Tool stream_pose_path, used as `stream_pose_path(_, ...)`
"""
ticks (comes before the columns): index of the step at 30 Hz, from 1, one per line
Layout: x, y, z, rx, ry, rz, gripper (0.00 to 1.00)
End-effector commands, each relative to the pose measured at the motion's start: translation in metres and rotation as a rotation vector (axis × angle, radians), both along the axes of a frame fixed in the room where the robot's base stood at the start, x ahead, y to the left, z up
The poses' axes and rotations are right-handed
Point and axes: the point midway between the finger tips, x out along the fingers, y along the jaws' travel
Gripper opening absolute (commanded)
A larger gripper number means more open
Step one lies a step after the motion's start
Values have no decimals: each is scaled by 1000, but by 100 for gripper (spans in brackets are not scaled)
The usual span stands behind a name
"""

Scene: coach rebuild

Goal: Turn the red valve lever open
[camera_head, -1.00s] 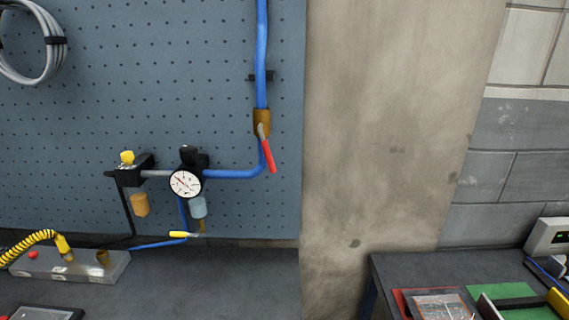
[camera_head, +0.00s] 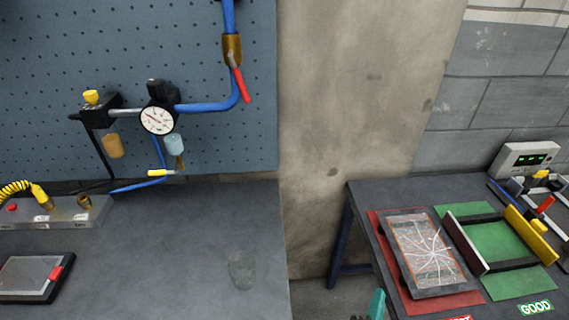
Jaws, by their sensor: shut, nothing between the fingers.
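The red valve lever (camera_head: 240,84) hangs from the brass valve (camera_head: 232,48) on the blue pipe, at the upper middle of the head view. It slants down and to the right, at a small angle to the pipe, and its red end lies just right of the pipe's bend. The blue pipe (camera_head: 205,107) runs left from the bend to a round dial gauge (camera_head: 157,120). My gripper is not identifiable in this view, and nothing touches the lever.
A pegboard (camera_head: 60,50) carries the piping above a dark bench (camera_head: 190,230). A clear glass-like object (camera_head: 242,268) stands near its right edge. A concrete pillar (camera_head: 330,100) is right of the board. A second table (camera_head: 370,200) holds a cracked tablet (camera_head: 427,250).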

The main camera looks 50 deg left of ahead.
Motion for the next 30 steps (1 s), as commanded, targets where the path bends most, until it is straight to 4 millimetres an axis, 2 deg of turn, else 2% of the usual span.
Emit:
stream_pose_path(1, 12, 11, 11, 30, 0, 23, 0)
stream_pose_path(6, 43, 52, 49, 142, 34, 119, 0)
stream_pose_path(11, 64, 94, 93, 234, 69, 225, 0)
stream_pose_path(15, 76, 129, 136, 301, 103, 323, 0)
stream_pose_path(23, 77, 190, 225, 381, 171, 521, 0)
stream_pose_path(30, 55, 236, 311, 403, 234, 708, 0)
